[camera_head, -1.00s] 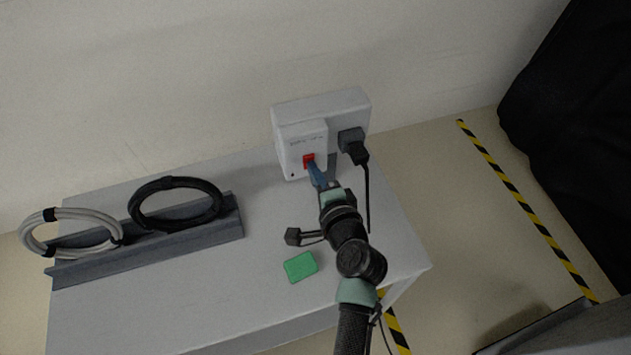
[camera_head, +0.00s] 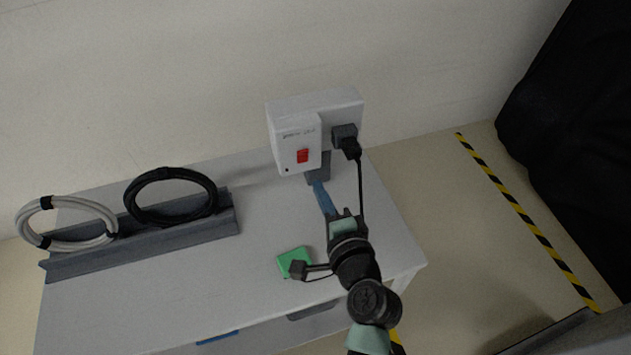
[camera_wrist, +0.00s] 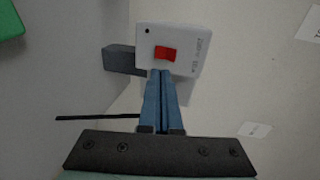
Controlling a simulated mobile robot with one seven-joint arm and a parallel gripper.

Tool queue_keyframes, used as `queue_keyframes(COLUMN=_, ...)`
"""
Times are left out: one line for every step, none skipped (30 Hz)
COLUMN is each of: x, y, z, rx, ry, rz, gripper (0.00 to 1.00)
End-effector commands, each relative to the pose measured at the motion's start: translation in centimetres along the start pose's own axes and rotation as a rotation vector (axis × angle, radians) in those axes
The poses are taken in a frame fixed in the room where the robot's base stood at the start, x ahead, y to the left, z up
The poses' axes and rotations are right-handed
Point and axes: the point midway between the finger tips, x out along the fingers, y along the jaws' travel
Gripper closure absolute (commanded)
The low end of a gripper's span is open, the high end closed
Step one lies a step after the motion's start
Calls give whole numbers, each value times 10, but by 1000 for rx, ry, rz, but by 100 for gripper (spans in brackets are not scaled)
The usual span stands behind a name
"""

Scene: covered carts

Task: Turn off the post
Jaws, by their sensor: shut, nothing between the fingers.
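The post is a white box (camera_head: 288,130) with a red rocker switch (camera_head: 303,156) on its front face, standing at the back right of the grey cart top. A black plug (camera_head: 345,137) with a hanging cord sits in its right part. My gripper (camera_head: 319,186) is shut and empty, its blue fingers just below and in front of the box, apart from the switch. In the wrist view the shut fingertips (camera_wrist: 161,73) lie just below the red switch (camera_wrist: 165,54) in the picture. Which way the rocker is pressed is too small to tell.
A grey cable coil (camera_head: 66,245) and a black cable coil (camera_head: 171,222) rest on a grey rail (camera_head: 150,244) at the left. The middle of the cart top (camera_head: 250,215) is clear.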

Motion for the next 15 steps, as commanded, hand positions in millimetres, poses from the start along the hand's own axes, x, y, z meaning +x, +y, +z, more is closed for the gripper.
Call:
queue_keyframes(x=-12, y=4, z=0, rx=0, ry=2, rz=1, gripper=100)
queue_keyframes(x=-18, y=4, z=0, rx=-1, ry=1, rz=2, gripper=100)
queue_keyframes(x=-26, y=6, z=0, rx=0, ry=2, rz=2, gripper=100)
queue_keyframes(x=-31, y=6, z=0, rx=0, ry=2, rz=1, gripper=100)
queue_keyframes(x=-37, y=6, z=0, rx=0, ry=1, rz=1, gripper=100)
queue_keyframes(x=-43, y=6, z=0, rx=-1, ry=2, rz=1, gripper=100)
queue_keyframes(x=-48, y=7, z=0, rx=-1, ry=2, rz=1, gripper=100)
queue_keyframes(x=-51, y=7, z=0, rx=-1, ry=2, rz=2, gripper=100)
queue_keyframes(x=-56, y=7, z=0, rx=0, ry=1, rz=1, gripper=100)
queue_keyframes(x=-59, y=8, z=0, rx=0, ry=1, rz=1, gripper=100)
queue_keyframes(x=-61, y=7, z=-1, rx=0, ry=1, rz=1, gripper=100)
queue_keyframes(x=-64, y=7, z=0, rx=0, ry=1, rz=0, gripper=100)
queue_keyframes(x=-65, y=7, z=0, rx=0, ry=0, rz=0, gripper=100)
queue_keyframes(x=-66, y=7, z=0, rx=0, ry=0, rz=1, gripper=100)
queue_keyframes(x=-67, y=7, z=0, rx=0, ry=0, rz=1, gripper=100)
